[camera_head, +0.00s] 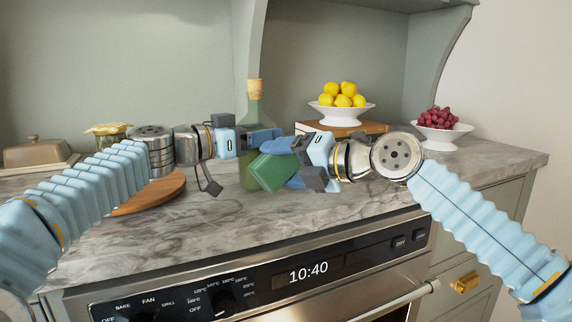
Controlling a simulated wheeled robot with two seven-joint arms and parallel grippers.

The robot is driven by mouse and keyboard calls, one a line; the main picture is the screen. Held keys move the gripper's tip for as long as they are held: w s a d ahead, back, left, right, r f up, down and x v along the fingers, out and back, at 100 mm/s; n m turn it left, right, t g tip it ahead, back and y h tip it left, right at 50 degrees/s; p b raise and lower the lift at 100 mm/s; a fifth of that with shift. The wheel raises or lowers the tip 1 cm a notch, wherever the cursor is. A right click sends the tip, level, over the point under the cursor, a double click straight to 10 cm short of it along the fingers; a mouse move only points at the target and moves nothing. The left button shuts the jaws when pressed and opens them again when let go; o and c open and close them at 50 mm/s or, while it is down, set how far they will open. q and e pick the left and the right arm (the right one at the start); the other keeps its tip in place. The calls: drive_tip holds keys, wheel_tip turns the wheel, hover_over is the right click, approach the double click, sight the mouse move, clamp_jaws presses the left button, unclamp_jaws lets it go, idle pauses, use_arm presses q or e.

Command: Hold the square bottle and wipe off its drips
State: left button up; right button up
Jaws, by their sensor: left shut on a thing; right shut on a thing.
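The square bottle (255,110) is greenish glass with a cork stopper and stands upright on the marble counter. My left gripper (260,138) is shut on the bottle's upper body from the left. My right gripper (284,163) is shut on a green sponge or folded cloth (271,173), held at the bottle's front right side. The green thing overlaps the bottle in view; I cannot tell whether they touch. Much of the bottle's body is hidden behind the fingers and the green thing. No drips can be made out.
A round wooden board (150,193) lies left of the bottle. A covered butter dish (38,153) and a jar (108,131) stand farther left. The oven (310,270) is in front.

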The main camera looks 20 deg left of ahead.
sight(270, 163)
drive_tip(key=shift+s+a+r, duration=0.25)
drive_tip(key=shift+s+r, duration=0.15)
drive_tip(key=shift+s, duration=0.25)
drive_tip(key=shift+s+a+r, duration=0.2)
drive_tip(key=shift+s+r, duration=0.15)
drive_tip(key=shift+s, duration=0.25)
drive_tip(key=shift+c, duration=0.2)
drive_tip(key=shift+s+a+f, duration=0.1)
drive_tip(key=shift+a+f, duration=0.05)
drive_tip(key=shift+f, duration=0.1)
drive_tip(key=shift+f, duration=0.1)
drive_tip(key=shift+d, duration=0.3)
drive_tip(key=d, duration=0.1)
drive_tip(key=s+d, duration=0.2)
drive_tip(key=shift+d, duration=0.25)
drive_tip(key=shift+s+d, duration=0.35)
drive_tip(key=shift+d, duration=0.25)
drive_tip(key=shift+s+d, duration=0.35)
drive_tip(key=shift+d, duration=0.3)
drive_tip(key=shift+s+d, duration=0.35)
drive_tip(key=shift+d, duration=0.3)
